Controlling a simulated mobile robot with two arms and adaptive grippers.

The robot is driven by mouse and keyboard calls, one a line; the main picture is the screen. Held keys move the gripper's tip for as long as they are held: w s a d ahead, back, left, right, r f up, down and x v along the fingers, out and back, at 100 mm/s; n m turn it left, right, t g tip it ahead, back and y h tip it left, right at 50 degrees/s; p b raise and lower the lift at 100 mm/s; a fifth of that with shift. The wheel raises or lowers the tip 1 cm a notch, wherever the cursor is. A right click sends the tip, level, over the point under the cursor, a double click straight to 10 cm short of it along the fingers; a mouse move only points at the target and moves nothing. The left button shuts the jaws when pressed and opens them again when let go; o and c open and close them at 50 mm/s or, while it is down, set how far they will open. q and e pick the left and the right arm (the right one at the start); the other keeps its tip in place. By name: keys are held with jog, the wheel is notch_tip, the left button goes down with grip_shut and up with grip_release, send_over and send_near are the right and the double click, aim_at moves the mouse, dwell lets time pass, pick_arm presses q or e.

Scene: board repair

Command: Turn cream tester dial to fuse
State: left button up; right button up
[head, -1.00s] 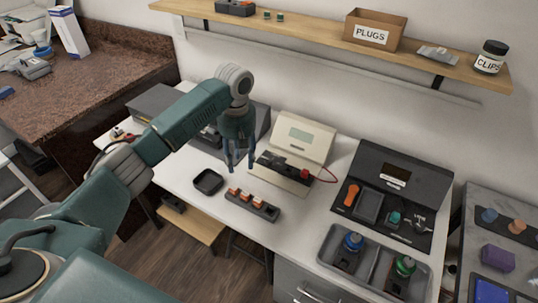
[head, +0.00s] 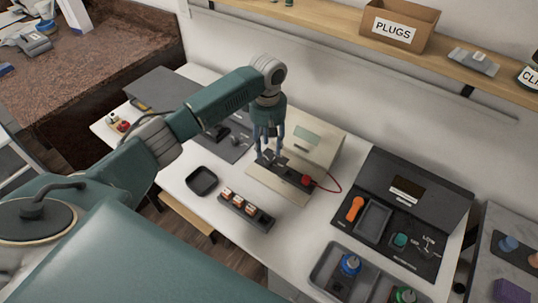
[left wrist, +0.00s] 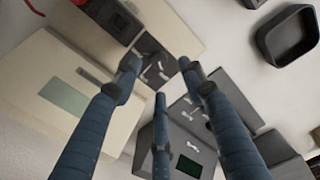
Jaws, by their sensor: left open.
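The cream tester (head: 308,137) stands on the white table against the wall. It has a sloped back with a greenish screen, and a dark strip with a red plug on its base. In the left wrist view its cream body (left wrist: 35,112) is at left. My left gripper (head: 268,155) is open, pointing down over the left end of the dark strip. In the left wrist view its three fingers are spread around a black plate (left wrist: 157,55) with pale marks. The dial is small there, and its setting cannot be read. My right gripper is not in view.
A small black tray (head: 202,181) and a dark rack (head: 233,208) with several orange-and-white pieces lie in front. A dark tester (head: 428,185) is at right, a grey unit (head: 170,95) at left. A shelf (head: 345,28) hangs above.

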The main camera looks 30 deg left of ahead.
aim_at(268, 160)
pick_arm(q)
notch_tip(268, 160, down, 4)
jog(key=shift+r, duration=0.25)
notch_tip(268, 160, down, 3)
jog(key=shift+w+r, duration=0.1)
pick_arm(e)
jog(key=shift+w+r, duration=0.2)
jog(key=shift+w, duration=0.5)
pick_arm(q)
jog(key=shift+c, duration=0.2)
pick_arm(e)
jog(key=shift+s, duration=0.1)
pick_arm(q)
jog(key=c, duration=0.8)
grip_shut()
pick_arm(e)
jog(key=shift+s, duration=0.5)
